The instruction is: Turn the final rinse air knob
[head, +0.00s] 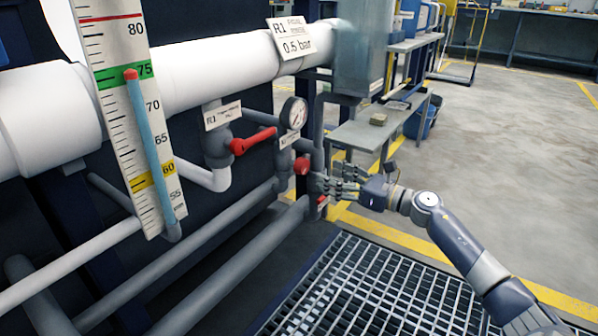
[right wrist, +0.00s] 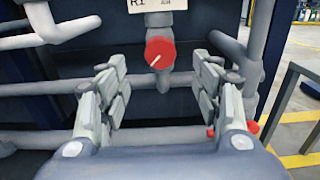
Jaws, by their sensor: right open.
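The round red knob (head: 302,166) sits on a grey vertical pipe below a dial gauge (head: 294,113). In the right wrist view the knob (right wrist: 160,52) faces me, with a white pointer line slanting to its lower left, under a partly cut-off white label (right wrist: 150,5). My right gripper (head: 330,185) is open and empty, just right of and below the knob in the head view. In the right wrist view its fingers (right wrist: 160,82) stand apart on either side, with the knob beyond and between them, untouched. My left gripper is not in view.
A red lever valve (head: 250,141) is left of the gauge. Small red parts (right wrist: 252,127) show behind my right finger. Grey pipes (head: 240,213) run below. A tall level scale (head: 125,110) stands left. Floor grating (head: 365,290) lies below; a grey bench (head: 365,132) stands behind.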

